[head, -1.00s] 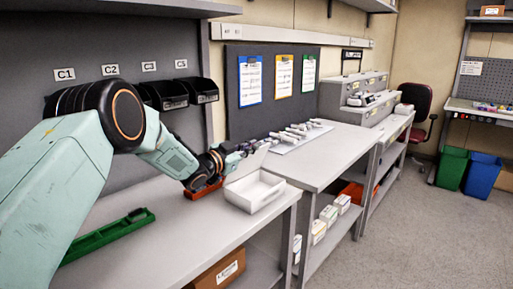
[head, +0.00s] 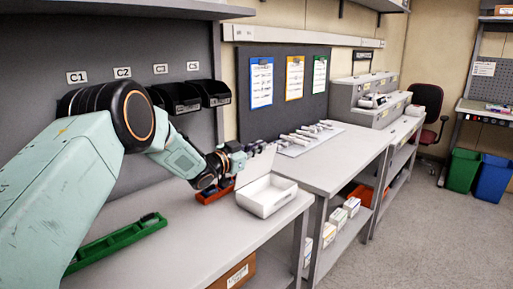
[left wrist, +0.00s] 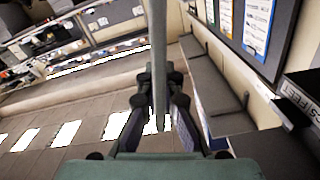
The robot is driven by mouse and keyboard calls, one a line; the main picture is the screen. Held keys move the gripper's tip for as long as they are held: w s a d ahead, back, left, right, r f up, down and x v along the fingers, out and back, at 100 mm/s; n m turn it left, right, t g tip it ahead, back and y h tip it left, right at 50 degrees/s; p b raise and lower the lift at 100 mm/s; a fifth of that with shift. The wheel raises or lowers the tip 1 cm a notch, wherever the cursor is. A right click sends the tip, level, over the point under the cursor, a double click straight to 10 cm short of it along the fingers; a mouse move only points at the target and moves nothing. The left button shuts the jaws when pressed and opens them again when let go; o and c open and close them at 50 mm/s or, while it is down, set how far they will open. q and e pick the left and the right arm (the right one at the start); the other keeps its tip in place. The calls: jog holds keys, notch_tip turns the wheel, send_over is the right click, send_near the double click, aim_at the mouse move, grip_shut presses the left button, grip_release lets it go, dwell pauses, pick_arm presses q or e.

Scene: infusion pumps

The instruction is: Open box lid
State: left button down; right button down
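A white box (head: 266,204) sits on the grey workbench near its right end, open at the top. Its pale lid (head: 258,164) stands raised along the box's back left side. My left gripper (head: 241,153) is at the lid's left edge, above the bench. In the left wrist view a thin upright plate, seen edge-on, runs between the two dark fingers (left wrist: 159,92); it looks like the lid (left wrist: 157,40). The fingers sit close against both its faces. The fingertips are hard to make out in the head view. My right gripper is not in view.
A red-orange tray (head: 214,193) lies just left of the box, under my left gripper. A green rail (head: 115,243) lies farther left. Black bins (head: 178,98) hang on the back wall. The bench in front of the tray is clear.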

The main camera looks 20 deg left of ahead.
pick_arm(q)
jog(key=shift+a+f, duration=0.3)
jog(key=shift+d+r, duration=0.15)
jog(key=shift+d, duration=0.15)
jog(key=shift+a, duration=0.25)
jog(key=c, duration=1.5)
grip_release()
jog(key=shift+d, duration=0.1)
jog(key=shift+c, duration=0.2)
jog(key=shift+s, duration=0.1)
